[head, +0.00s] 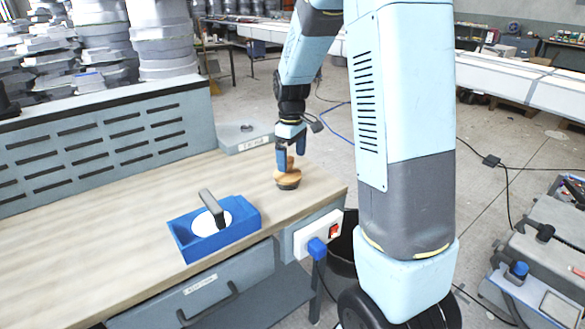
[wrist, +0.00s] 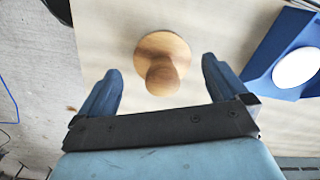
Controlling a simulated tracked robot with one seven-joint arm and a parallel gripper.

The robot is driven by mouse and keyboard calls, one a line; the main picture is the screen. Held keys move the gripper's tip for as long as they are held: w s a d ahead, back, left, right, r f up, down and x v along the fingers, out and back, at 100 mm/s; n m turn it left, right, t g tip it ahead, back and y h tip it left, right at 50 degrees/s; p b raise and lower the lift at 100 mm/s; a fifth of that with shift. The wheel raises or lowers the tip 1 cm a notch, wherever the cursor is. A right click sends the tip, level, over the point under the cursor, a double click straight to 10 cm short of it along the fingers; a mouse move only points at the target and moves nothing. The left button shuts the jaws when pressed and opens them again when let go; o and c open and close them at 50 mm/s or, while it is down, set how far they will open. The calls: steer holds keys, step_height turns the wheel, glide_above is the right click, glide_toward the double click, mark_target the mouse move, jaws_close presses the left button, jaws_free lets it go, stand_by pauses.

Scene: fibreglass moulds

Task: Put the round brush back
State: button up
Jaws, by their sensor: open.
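The round brush (head: 288,183) has a wooden knob and a round wooden top over a dark base. It stands upright on the workbench near its right end. In the wrist view the brush (wrist: 180,48) shows from above, with its knob between and just ahead of the fingers. My gripper (head: 291,160) is open with its blue fingers pointing down at the brush, close over the knob. The wrist view shows both fingers of my gripper (wrist: 160,70) spread apart with nothing held. Whether a finger touches the knob cannot be told.
A blue tray (head: 183,245) with a white disc and a grey handle stands left of the brush. A grey labelled box (head: 236,134) sits at the bench's back corner. A slotted grey panel (head: 110,137) runs along the back. The wooden top (head: 90,235) is clear to the left.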

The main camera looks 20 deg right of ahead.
step_height(320, 180, up, 6)
steer(key=shift+s+r, duration=0.1)
steer(key=shift+r, duration=0.05)
steer(key=s+r+m+t, duration=0.2)
steer(key=s+r, duration=0.2)
steer(key=s, duration=0.5)
steer(key=s+r+m+t, duration=0.1)
steer(key=s+r+m, duration=0.2)
steer(key=s, duration=0.6)
steer(key=s+r+m+t, duration=0.2)
steer(key=s+r, duration=0.3)
steer(key=s, duration=0.4)
steer(key=shift+a+m+t, duration=0.3)
steer(key=shift+m, duration=0.2)
